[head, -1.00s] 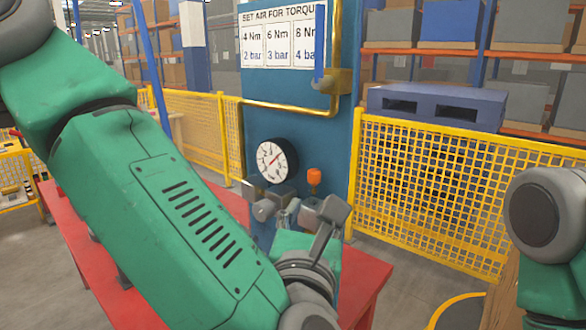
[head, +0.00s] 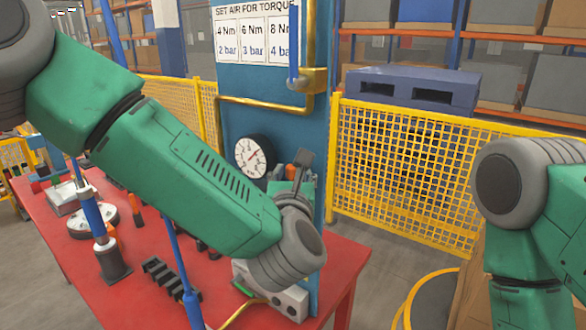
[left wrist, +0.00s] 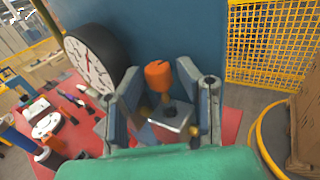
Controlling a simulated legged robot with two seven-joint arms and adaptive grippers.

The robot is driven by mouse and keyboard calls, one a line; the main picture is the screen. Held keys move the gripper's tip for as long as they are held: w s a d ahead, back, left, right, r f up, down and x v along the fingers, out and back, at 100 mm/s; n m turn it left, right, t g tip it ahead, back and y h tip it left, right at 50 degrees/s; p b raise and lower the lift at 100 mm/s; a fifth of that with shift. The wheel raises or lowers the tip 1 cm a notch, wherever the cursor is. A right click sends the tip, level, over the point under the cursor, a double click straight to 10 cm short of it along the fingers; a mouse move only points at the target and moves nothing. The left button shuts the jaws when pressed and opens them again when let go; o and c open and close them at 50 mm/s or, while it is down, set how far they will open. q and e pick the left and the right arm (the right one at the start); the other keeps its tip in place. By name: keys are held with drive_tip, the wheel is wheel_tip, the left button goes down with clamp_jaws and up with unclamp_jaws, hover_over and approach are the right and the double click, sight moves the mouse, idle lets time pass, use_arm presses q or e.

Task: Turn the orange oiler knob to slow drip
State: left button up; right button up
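The orange oiler knob (left wrist: 158,75) stands upright in the left wrist view, beyond and between the two fingers of my left gripper (left wrist: 160,76). The fingers are apart, with a gap on each side of the knob. A small block-like fitting (left wrist: 172,117) shows below the knob. In the head view, the left gripper (head: 294,168) is at the blue panel (head: 240,100), just right of the round gauge (head: 254,156), and its fingers mostly hide the knob. Contact with the knob cannot be made out. My right gripper is out of view; only part of that arm shows.
The white-faced gauge (left wrist: 90,65) is close to the left finger. A red table (head: 50,215) holds tools and a grey box with a yellow hose (head: 240,315) below my arm. A brass pipe (head: 265,103) runs across the panel. A yellow mesh fence (head: 400,165) stands right.

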use_arm(q)
drive_tip(key=shift+w, duration=0.2)
clamp_jaws()
